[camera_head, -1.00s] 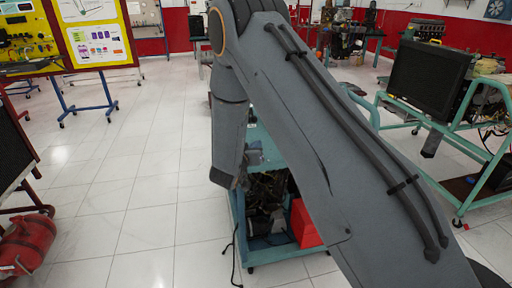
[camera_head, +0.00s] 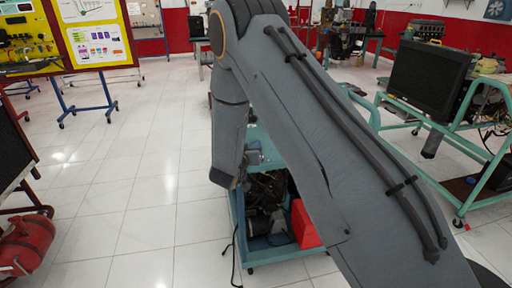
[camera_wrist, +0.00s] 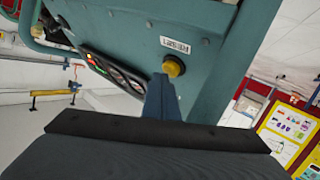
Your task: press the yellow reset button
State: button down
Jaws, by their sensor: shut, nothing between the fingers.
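The yellow reset button (camera_wrist: 173,66) is round and sits on the teal panel (camera_wrist: 215,75) in the wrist view, beside a white label (camera_wrist: 175,44) whose lettering appears reversed or upside down. My gripper (camera_wrist: 161,84) is shut and empty, its narrow blue-grey fingers pointing up at the button. The fingertips overlap the button's lower left edge in the picture; I cannot tell whether they touch it. In the head view my arm covers much of the teal engine trainer (camera_head: 268,250), and the button is not visible there.
Round gauges (camera_wrist: 118,76) and small lit lamps lie left of the button on the panel. A red box (camera_head: 303,225) sits on the trainer's lower shelf. Another trainer with a dark screen (camera_head: 428,78) stands at right.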

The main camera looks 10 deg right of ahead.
jog(key=shift+w+f, duration=0.3)
jog(key=shift+f, duration=0.05)
dwell(0.4)
jog(key=shift+s+r, duration=0.15)
jog(key=shift+s+r+p, duration=0.5)
jog(key=shift+r, duration=0.1)
dwell(0.3)
jog(key=s+r+p, duration=0.1)
jog(key=r+p, duration=0.1)
jog(key=s+r+p, duration=0.1)
jog(key=s, duration=0.1)
jog(key=shift+s+r+p, duration=0.15)
jog(key=shift+r+p, duration=0.2)
dwell(0.5)
